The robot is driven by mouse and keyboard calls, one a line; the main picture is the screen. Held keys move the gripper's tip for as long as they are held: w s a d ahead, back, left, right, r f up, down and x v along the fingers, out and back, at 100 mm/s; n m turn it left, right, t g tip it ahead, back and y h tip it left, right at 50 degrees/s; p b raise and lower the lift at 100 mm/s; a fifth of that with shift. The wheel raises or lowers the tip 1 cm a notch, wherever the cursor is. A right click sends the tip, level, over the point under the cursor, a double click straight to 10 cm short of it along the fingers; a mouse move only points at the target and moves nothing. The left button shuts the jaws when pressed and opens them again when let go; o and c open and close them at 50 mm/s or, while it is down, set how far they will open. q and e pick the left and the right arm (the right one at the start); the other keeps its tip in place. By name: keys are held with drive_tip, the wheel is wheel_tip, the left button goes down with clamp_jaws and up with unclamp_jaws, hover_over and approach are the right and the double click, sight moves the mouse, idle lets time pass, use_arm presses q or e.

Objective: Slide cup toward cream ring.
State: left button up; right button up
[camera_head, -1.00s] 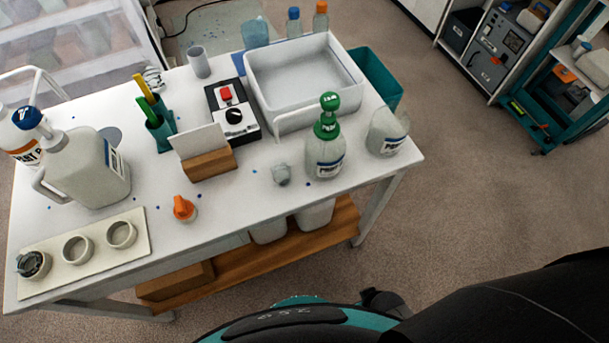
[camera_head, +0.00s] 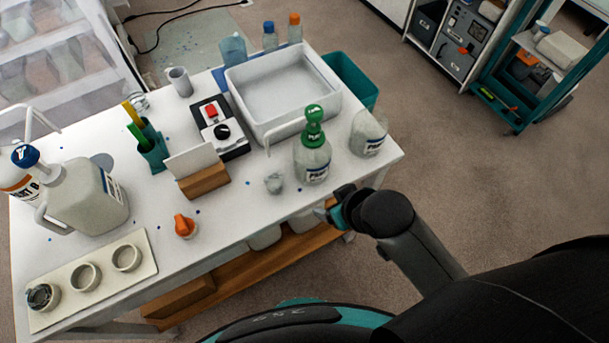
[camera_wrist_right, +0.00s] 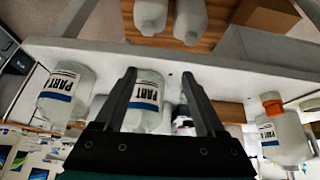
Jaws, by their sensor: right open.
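A small grey translucent cup (camera_head: 273,183) stands on the white table near its front edge, left of the green-topped bottle. The cream rings (camera_head: 127,257) sit in a row on a pale board at the table's front left; the leftmost ring (camera_head: 43,297) has something dark in it. My right gripper (camera_head: 325,212) is at the table's front edge, to the right of the cup and apart from it. In the right wrist view my open gripper (camera_wrist_right: 158,73) has a PART-labelled bottle (camera_wrist_right: 146,100) beyond its fingers. I cannot make out the cup there. My left gripper is not in view.
The green-topped bottle (camera_head: 313,160) and another bottle (camera_head: 368,135) stand right of the cup. A wooden card holder (camera_head: 204,182) is behind. A white tray (camera_head: 335,97) is at the back.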

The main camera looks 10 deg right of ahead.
drive_tip(key=w+a+r+n+t+y, duration=0.1)
drive_tip(key=w+a+r+n+y, duration=0.2)
drive_tip(key=a+r+n+y, duration=0.1)
drive_tip(key=shift+w+a+r+p, duration=0.15)
drive_tip(key=shift+a+r+p, duration=0.15)
drive_tip(key=shift+a+r, duration=0.45)
drive_tip(key=shift+f, duration=0.1)
